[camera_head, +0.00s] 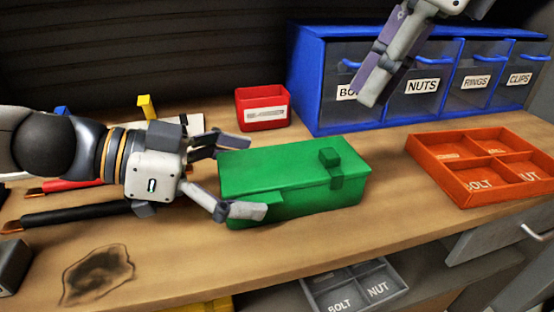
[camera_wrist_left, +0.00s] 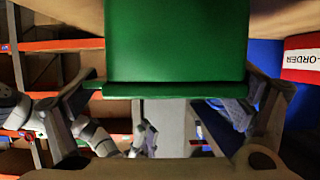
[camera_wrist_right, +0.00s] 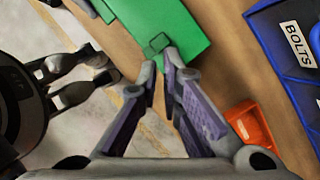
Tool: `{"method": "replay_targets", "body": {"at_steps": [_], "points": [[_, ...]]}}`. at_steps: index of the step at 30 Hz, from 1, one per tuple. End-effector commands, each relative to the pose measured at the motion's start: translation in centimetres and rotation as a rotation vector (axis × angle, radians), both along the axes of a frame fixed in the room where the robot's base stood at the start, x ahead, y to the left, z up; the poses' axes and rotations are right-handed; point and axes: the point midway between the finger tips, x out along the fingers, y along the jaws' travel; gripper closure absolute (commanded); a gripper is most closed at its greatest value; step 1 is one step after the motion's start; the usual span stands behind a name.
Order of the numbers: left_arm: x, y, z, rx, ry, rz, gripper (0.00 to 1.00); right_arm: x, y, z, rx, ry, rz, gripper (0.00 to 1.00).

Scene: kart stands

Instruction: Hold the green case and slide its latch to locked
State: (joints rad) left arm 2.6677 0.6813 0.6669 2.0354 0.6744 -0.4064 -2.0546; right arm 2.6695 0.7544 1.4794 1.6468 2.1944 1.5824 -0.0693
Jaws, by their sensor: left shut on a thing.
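The green case (camera_head: 290,190) sits upright on the wooden bench. Its small darker green latch block (camera_head: 329,157) is on the lid near the right end, above a tab on the front face. My left gripper (camera_head: 243,177) is shut on the case's left end, one finger on the back and one on the front. The case also fills the top of the left wrist view (camera_wrist_left: 175,45). My right gripper (camera_head: 372,85) is above and behind the case, apart from it. In the right wrist view its fingertips (camera_wrist_right: 160,62) are close together, with the latch (camera_wrist_right: 157,43) beyond them.
A blue drawer unit (camera_head: 308,80) stands behind, with a small red bin (camera_head: 262,108) to its left. An orange divided tray (camera_head: 460,190) is to the right. Dark and red-handled tools (camera_head: 75,215) lie left. Bare bench lies between case and orange tray.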

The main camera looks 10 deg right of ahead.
Motion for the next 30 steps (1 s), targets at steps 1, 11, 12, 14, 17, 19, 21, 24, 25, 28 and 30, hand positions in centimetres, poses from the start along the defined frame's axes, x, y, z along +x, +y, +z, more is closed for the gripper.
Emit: {"method": "replay_targets", "body": {"at_steps": [1, 11, 12, 14, 17, 19, 21, 24, 25, 28, 30], "points": [[0.0, 0.0, 0.0, 0.000, 0.000, 0.000, 0.44, 0.0, 0.0, 0.0, 0.000, 0.000, 0.003, 1.00], [0.0, 0.0, 0.0, 0.000, 0.000, 0.000, 0.44, 2.9, -6.0, 0.4, -0.006, 0.010, 0.446, 1.00], [0.0, 0.0, 0.0, 0.000, 0.000, 0.000, 0.44, 3.1, -6.8, 0.4, 0.003, 0.005, 0.506, 1.00], [0.0, 0.0, 0.0, 0.000, 0.000, 0.000, 0.44, 3.3, -7.7, 0.5, 0.013, -0.002, 0.580, 1.00], [0.0, 0.0, 0.0, 0.000, 0.000, 0.000, 0.44, 3.4, -8.5, 0.5, 0.026, -0.011, 0.656, 1.00], [0.0, 0.0, 0.0, 0.000, 0.000, 0.000, 0.44, 3.4, -8.7, 0.5, 0.030, -0.015, 0.675, 1.00], [0.0, 0.0, 0.0, 0.000, 0.000, 0.000, 0.44, 3.4, -8.7, 0.5, 0.030, -0.016, 0.680, 1.00], [0.0, 0.0, 0.0, 0.000, 0.000, 0.000, 0.44, 3.4, -8.7, 0.5, 0.030, -0.016, 0.679, 1.00], [0.0, 0.0, 0.0, 0.000, 0.000, 0.000, 0.44, 3.4, -8.7, 0.5, 0.029, -0.017, 0.679, 1.00], [0.0, 0.0, 0.0, 0.000, 0.000, 0.000, 0.44, 3.4, -8.7, 0.3, 0.028, -0.016, 0.679, 1.00], [0.0, 0.0, 0.0, 0.000, 0.000, 0.000, 0.44, 3.4, -8.4, -0.3, 0.028, -0.015, 0.680, 1.00]]}}
